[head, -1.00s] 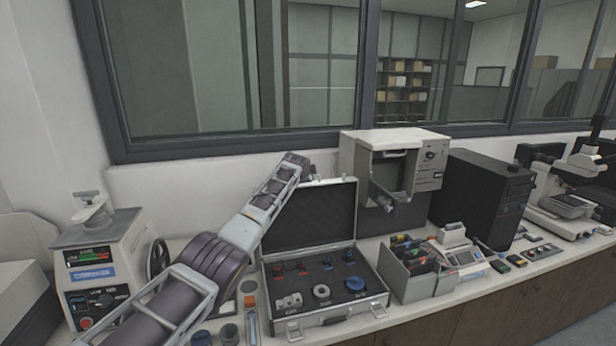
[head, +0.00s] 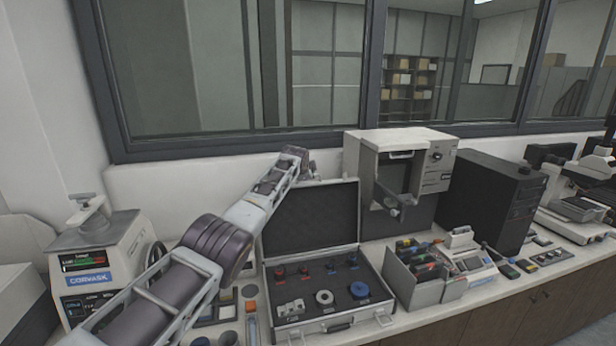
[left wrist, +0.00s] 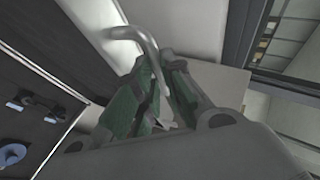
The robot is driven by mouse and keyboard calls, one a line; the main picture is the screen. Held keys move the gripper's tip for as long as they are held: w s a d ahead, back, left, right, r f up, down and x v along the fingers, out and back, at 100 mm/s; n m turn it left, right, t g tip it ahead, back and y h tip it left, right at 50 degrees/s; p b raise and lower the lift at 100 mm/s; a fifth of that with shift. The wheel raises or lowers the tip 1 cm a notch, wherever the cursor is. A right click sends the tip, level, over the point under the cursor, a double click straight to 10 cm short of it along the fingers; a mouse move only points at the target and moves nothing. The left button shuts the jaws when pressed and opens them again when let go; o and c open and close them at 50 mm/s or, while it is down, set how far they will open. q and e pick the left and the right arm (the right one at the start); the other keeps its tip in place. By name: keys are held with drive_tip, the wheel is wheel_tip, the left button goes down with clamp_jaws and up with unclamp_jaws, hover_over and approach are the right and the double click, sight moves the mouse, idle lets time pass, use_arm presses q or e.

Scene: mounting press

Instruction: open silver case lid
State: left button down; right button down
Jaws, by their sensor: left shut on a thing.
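The silver case (head: 335,322) stands on the counter with its lid (head: 312,215) raised upright, dark lining facing me. Black foam with several small parts shows in its base. My left arm reaches past the lid's left side, and its gripper is hidden behind the lid's top in the head view. In the left wrist view my left gripper (left wrist: 158,115) has its green-padded fingers closed beside the case's silver edge. My right gripper is not in view.
A white press machine (head: 437,165) stands behind the case at right. A grey bin of coloured items (head: 425,287) and a black computer tower (head: 495,200) are further right. Small pots and pads crowd the case's left side.

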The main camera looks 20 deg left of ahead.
use_arm(q)
drive_tip(key=c, duration=1.6)
unclamp_jaws()
drive_tip(key=shift+r, duration=0.8)
drive_tip(key=shift+o, duration=0.5)
drive_tip(key=shift+s+d, duration=0.1)
drive_tip(key=shift+s, duration=0.1)
drive_tip(key=shift+w+f, duration=0.15)
drive_tip(key=shift+f, duration=0.2)
drive_tip(key=shift+s+r, duration=0.25)
drive_tip(key=shift+s, duration=0.15)
drive_tip(key=v, duration=1.1)
drive_tip(key=shift+r, duration=0.25)
drive_tip(key=shift+s+f, duration=0.1)
drive_tip(key=shift+s, duration=0.1)
